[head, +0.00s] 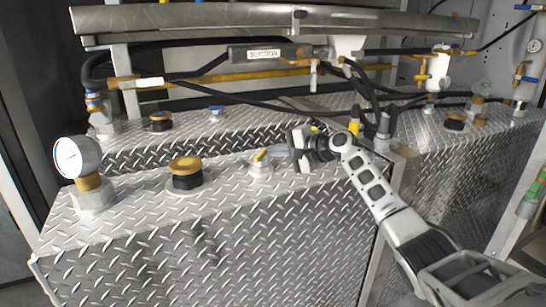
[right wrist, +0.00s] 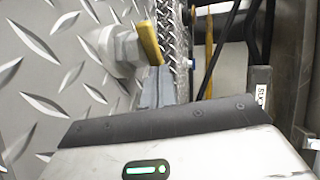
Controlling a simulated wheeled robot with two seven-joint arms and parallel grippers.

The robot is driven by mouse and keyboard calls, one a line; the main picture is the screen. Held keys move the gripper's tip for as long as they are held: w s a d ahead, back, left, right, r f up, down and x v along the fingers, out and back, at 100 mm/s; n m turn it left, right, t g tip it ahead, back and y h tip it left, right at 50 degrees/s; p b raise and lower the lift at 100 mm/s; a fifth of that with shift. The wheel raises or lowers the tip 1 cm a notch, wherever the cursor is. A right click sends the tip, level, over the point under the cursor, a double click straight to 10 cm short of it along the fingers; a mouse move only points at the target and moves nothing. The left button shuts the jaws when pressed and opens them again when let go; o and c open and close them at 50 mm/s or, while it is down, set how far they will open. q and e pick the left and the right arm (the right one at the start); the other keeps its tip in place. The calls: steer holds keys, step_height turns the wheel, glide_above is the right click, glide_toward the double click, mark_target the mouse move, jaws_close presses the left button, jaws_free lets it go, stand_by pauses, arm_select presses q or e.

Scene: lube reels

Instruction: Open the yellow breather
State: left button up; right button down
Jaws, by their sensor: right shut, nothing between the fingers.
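The yellow breather appears to be the small yellow lever (head: 260,155) on a pale round fitting on top of the front diamond-plate tank. In the right wrist view, the yellow lever (right wrist: 149,42) stands out from a grey hex fitting (right wrist: 122,48). My right gripper (head: 275,153) reaches in from the right, just beside the lever. Its fingers (right wrist: 158,85) are shut with nothing between them. Their tips are at the lever's end in the wrist view; I cannot tell whether they touch it. My left gripper is not in view.
A gauge (head: 77,157) and a yellow-topped black cap (head: 186,170) stand on the front tank (head: 130,200), left of the lever. Black hoses (head: 240,101) and a box marked SUCTION (head: 264,54) are behind. The tank top's front strip is mostly clear.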

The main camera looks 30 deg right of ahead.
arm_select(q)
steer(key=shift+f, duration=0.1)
arm_select(e)
steer(key=shift+w+d, duration=0.1)
steer(key=shift+w, duration=0.5)
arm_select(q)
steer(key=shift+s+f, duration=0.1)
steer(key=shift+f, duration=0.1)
arm_select(e)
steer(key=shift+w, duration=0.35)
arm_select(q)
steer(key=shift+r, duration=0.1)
arm_select(e)
steer(key=shift+w, duration=0.15)
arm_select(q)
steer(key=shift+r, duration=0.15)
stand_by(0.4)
